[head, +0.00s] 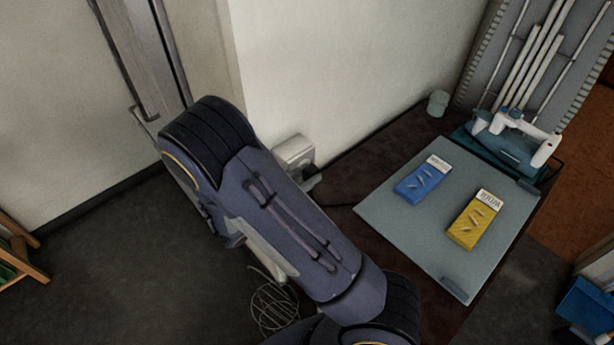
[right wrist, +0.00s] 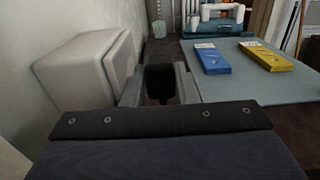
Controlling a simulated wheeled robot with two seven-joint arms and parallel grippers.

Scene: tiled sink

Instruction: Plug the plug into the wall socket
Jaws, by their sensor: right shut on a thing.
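The wall socket (head: 294,150) is a pale box on the white wall, just beyond my right forearm. In the right wrist view the socket box (right wrist: 82,75) is large at the left, with its front face turned away from the camera. The black plug (right wrist: 160,82) is held between the two grey fingers of my right gripper (right wrist: 159,86), beside the box. In the head view the dark plug (head: 312,172) shows just below the box, and my arm hides most of the gripper. I cannot tell whether plug and socket touch. My left gripper is not in view.
A dark table carries a grey-blue mat (head: 400,231) with a blue packet (head: 422,178) and a yellow packet (head: 474,220). A small cup (head: 437,103) and a teal rack (head: 500,150) stand at the back. A wire coil (head: 275,308) lies low near my arm.

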